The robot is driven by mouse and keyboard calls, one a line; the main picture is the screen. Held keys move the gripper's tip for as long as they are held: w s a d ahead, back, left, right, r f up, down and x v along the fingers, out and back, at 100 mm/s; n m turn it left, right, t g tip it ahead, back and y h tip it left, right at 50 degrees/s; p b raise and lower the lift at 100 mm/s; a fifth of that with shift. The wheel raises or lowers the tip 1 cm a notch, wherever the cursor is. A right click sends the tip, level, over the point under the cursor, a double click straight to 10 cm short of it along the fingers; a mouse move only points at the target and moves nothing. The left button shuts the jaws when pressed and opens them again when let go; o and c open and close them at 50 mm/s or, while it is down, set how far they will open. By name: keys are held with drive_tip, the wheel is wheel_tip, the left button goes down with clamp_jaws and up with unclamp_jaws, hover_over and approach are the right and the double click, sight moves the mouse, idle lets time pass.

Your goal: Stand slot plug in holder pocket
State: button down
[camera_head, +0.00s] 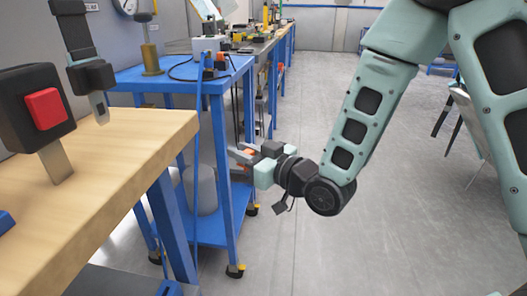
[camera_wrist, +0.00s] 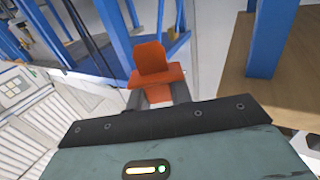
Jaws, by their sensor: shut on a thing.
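My gripper (camera_head: 244,155) is in the middle of the head view, beside the wooden bench and in front of the blue cart. Its fingers point left. In the wrist view an orange piece (camera_wrist: 152,58) shows between and beyond the grey fingers, with an upright part and a wider flange. My gripper is shut on this piece, which looks like the slot plug. Only a little orange shows at the fingers in the head view. I cannot make out a holder pocket; a blue piece cut off at the left edge (camera_head: 5,222) is too partial to identify.
The wooden bench (camera_head: 120,150) fills the left, with a black buckle with a red button (camera_head: 20,120) and a strap with a metal tongue (camera_head: 97,100) above it. A blue cart (camera_head: 225,200) stands behind my gripper. The grey floor (camera_head: 400,230) is open to the right.

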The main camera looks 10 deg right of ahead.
drive_tip(key=s+a+f+n+g+y+b, duration=0.2)
drive_tip(key=s+a+f+n+g+b, duration=0.1)
drive_tip(key=s+a+f+b, duration=0.3)
drive_tip(key=s+a+f+n+g+y+b, duration=0.3)
drive_tip(key=s+a+f+b, duration=0.3)
drive_tip(key=s+f+b, duration=0.4)
drive_tip(key=f+g+b, duration=0.1)
drive_tip(key=b, duration=0.4)
drive_tip(key=shift+a+y, duration=0.25)
drive_tip(key=shift+y, duration=0.05)
drive_tip(key=shift+f+b, duration=0.15)
drive_tip(key=shift+b, duration=0.3)
hover_over(159, 293)
drive_tip(key=shift+s+d+b, duration=0.1)
drive_tip(key=shift+d+b, duration=0.1)
drive_tip(key=shift+b, duration=0.1)
drive_tip(key=shift+a, duration=0.2)
drive_tip(key=shift+f+b, duration=0.95)
drive_tip(key=shift+f, duration=0.1)
drive_tip(key=shift+f+b, duration=1.9)
drive_tip(key=shift+f, duration=0.45)
